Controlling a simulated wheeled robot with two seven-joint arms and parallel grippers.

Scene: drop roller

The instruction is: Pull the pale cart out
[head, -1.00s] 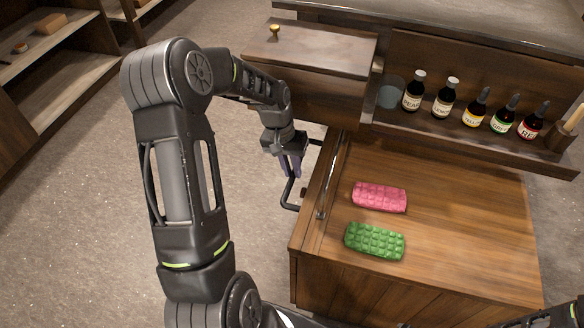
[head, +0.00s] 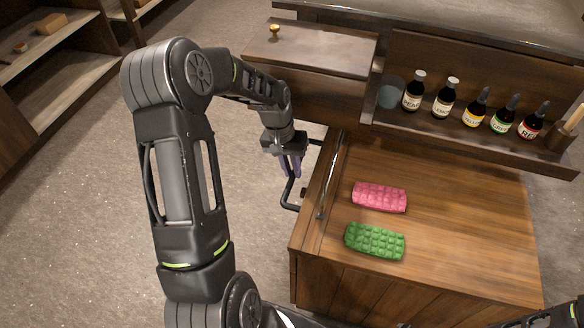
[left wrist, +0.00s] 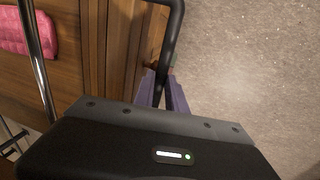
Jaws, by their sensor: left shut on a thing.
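The cart (head: 465,235) is a brown wooden box with a planked top, lighter than the dark cabinet behind it. A bent black bar handle (head: 290,195) sticks out from its left side; it also shows in the left wrist view (left wrist: 175,35). My left gripper (head: 291,168) points down at the handle, with its purple fingers shut on the bar. In the left wrist view the fingers (left wrist: 169,95) sit on either side of the bar, beside the cart's planked side.
A pink slab (head: 380,197) and a green slab (head: 374,240) lie on the cart top, beside a metal rail (head: 328,185). A shelf behind holds several bottles (head: 413,92) and a grey cup (head: 391,93). Open floor (head: 75,220) lies left of the cart.

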